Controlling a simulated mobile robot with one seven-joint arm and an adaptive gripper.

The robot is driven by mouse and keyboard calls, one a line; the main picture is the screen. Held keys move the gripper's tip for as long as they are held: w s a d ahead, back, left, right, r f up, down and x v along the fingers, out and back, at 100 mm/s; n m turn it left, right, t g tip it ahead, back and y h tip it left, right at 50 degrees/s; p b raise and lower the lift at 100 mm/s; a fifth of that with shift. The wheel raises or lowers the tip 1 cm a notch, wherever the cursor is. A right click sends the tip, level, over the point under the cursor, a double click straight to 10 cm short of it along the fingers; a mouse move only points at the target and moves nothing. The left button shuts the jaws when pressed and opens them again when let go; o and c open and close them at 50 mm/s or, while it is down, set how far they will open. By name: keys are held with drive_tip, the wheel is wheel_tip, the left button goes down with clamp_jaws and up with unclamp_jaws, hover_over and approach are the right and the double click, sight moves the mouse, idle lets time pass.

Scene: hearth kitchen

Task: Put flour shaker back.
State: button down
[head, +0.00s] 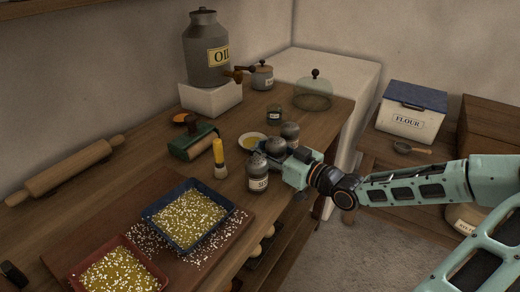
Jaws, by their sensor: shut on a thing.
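A grey metal shaker with a domed top and a pale label (258,180) stands upright at the front edge of the wooden counter; I take it as the flour shaker, though its label is too small to read. My gripper (268,162) reaches in from the right, shut on this shaker, with its fingers partly hidden. I cannot tell whether the shaker's base touches the counter. Two similar shakers, a nearer one (276,146) and a farther one (290,132), stand close behind my gripper.
A blue tray (153,213) and red tray (78,270) of crumbs lie front left. The counter's front edge is close.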

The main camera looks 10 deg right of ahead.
sight(284, 157)
drive_tip(key=shift+f, duration=0.1)
drive_tip(key=c, duration=1.4)
unclamp_jaws()
drive_tip(key=shift+o, duration=0.2)
drive_tip(key=shift+s+d+r, duration=0.1)
drive_tip(key=shift+d+r, duration=0.05)
drive_tip(key=shift+r, duration=0.05)
drive_tip(key=p+v, duration=0.2)
drive_tip(key=v, duration=0.9)
drive_tip(key=shift+s+d+p, duration=0.2)
drive_tip(key=shift+s+p, duration=0.1)
